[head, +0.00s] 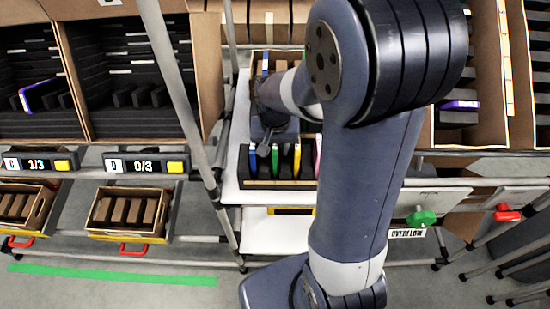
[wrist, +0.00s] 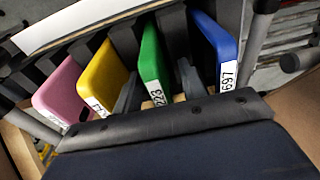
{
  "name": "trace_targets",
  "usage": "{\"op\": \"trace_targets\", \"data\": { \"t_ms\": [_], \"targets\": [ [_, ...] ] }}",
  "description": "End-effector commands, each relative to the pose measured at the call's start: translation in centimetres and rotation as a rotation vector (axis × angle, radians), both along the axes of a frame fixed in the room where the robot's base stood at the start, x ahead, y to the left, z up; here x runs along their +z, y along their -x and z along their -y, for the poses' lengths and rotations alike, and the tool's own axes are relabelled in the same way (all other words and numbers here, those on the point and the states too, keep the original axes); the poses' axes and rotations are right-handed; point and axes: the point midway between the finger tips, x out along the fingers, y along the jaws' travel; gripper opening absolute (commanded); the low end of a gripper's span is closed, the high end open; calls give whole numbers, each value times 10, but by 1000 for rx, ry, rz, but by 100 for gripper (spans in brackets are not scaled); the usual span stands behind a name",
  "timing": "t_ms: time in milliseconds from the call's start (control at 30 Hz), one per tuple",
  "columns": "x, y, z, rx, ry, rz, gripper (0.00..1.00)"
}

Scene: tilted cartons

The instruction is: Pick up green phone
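The green phone (wrist: 152,65) stands on edge in a slot of a dark rack, between a yellow phone (wrist: 103,78) and a blue phone (wrist: 212,52). It also shows in the head view (head: 275,161). A white label with digits is on its near edge. My gripper (wrist: 157,88) is open, with one grey finger on each side of the green phone: one towards the yellow phone, one towards the blue. I cannot tell whether either finger touches it. In the head view my gripper (head: 266,143) is over the rack, partly hidden by my arm.
A pink phone (wrist: 62,92) stands beyond the yellow one. The rack stands on a white shelf (head: 230,192) between metal poles. Tilted cartons with dark slotted inserts are at left and right; one holds a purple phone (head: 40,94). Smaller bins (head: 128,212) hang at lower left.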

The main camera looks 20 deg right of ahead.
Motion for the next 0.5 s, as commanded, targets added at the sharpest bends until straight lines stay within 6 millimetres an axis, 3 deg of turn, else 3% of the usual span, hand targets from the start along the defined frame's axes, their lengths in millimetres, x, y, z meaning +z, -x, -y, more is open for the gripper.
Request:
{"op": "trace_targets", "data": {
  "t_ms": [67, 500],
  "targets": [
    [0, 0, 0, 0, 0, 0, 39],
    [0, 0, 0, 0, 0, -1, 4]
  ]
}}
